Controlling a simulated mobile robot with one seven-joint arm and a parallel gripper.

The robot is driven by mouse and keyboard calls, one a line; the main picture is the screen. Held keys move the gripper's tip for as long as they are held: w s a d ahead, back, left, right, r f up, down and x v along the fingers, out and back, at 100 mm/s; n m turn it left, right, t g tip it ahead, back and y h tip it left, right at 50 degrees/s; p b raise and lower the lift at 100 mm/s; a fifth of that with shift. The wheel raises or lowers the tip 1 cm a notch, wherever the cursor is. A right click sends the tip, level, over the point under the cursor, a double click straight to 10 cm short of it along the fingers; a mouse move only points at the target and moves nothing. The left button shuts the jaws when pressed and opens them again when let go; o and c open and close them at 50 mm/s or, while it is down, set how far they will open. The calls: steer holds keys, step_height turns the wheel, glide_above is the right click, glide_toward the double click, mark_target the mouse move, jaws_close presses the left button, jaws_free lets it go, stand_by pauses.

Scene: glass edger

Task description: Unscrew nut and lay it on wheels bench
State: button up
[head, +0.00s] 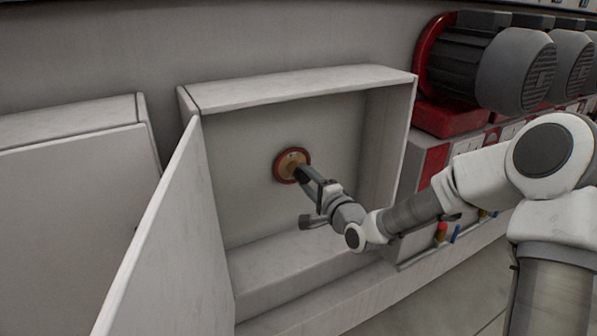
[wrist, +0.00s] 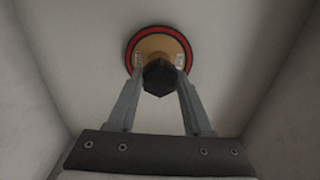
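The nut (wrist: 160,77) is a dark hexagonal piece at the centre of the wheel in the wrist view. Behind it is a round wheel (head: 280,165) with a red rim and a tan hub, on the back wall of an open cabinet; it also shows in the wrist view (wrist: 131,52). My gripper (head: 303,172) reaches into the cabinet. In the wrist view its two fingertips (wrist: 160,74) stand on either side of the nut, close to its sides. I cannot tell whether they touch it. In the head view my gripper hides the nut.
The cabinet (head: 300,88) has side walls, a top and a bottom ledge around my arm. Its door (head: 160,240) stands open at the left. Grey motors (head: 515,70) and a red-and-white machine panel (head: 432,165) are at the right. The wheels bench is not identifiable.

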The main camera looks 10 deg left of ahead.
jaws_close()
steer(key=shift+f+n+b, duration=0.25)
steer(key=shift+n+b, duration=0.85)
steer(key=shift+b, duration=0.1)
steer(key=n+b, duration=1.5)
steer(key=shift+s+r+p, duration=0.1)
steer(key=shift+r+p, duration=0.2)
steer(key=shift+p, duration=0.05)
